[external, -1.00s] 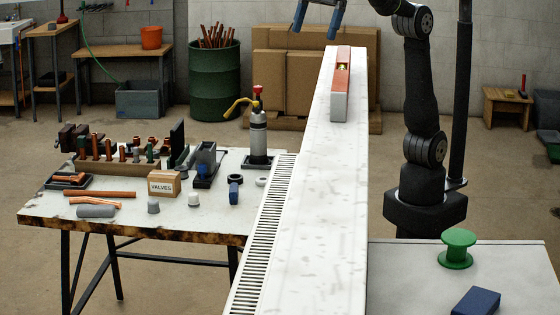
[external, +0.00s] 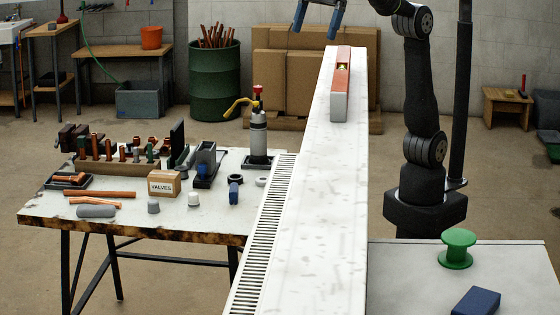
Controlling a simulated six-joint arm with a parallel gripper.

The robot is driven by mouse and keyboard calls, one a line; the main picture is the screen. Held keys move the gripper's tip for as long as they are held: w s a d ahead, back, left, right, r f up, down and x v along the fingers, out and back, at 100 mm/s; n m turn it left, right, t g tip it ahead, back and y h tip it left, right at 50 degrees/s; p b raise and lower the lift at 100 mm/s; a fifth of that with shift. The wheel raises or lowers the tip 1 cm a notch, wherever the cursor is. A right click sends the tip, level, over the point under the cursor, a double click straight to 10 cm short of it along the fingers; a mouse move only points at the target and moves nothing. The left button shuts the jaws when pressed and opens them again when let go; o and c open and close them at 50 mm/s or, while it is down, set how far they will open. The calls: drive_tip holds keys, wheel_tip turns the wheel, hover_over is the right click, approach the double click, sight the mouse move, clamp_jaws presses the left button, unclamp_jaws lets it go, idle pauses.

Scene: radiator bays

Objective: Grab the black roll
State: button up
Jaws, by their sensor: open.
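My gripper (external: 315,30) is at the top of the external view, with its two blue fingers apart and nothing between them. It hangs above the far end of the long white radiator panel (external: 335,190).
A level (external: 340,95) lies on the panel's far end. The bench holds a gas torch (external: 258,135), a VALVES box (external: 164,183), a grey cylinder (external: 96,211) and a rack of fittings (external: 117,165). A green spool (external: 457,250) and a blue block (external: 476,302) sit on the right table.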

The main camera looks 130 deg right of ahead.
drive_tip(key=c, duration=0.4)
drive_tip(key=w+d+f+m+g+h, duration=0.15)
drive_tip(key=d+f+m, duration=0.35)
drive_tip(key=d+f, duration=0.8)
drive_tip(key=w+d+f+m+g+h, duration=0.1)
drive_tip(key=w+d+f+m+h, duration=0.15)
drive_tip(key=d+f+m, duration=1.05)
drive_tip(key=m+g, duration=0.2)
drive_tip(key=g, duration=0.1)
hover_over(235, 176)
drive_tip(key=a, duration=0.4)
drive_tip(key=shift+t+h, duration=0.25)
drive_tip(key=shift+h, duration=0.15)
wheel_tip(235, 176, down, 31)
drive_tip(key=shift+d+f, duration=0.1)
drive_tip(key=shift+d, duration=0.05)
drive_tip(key=shift+w+d+x, duration=0.15)
drive_tip(key=shift+x, duration=1.4)
drive_tip(key=shift+w+d+x, duration=0.1)
drive_tip(key=shift+d+x, duration=0.05)
drive_tip(key=shift+x, duration=1.4)
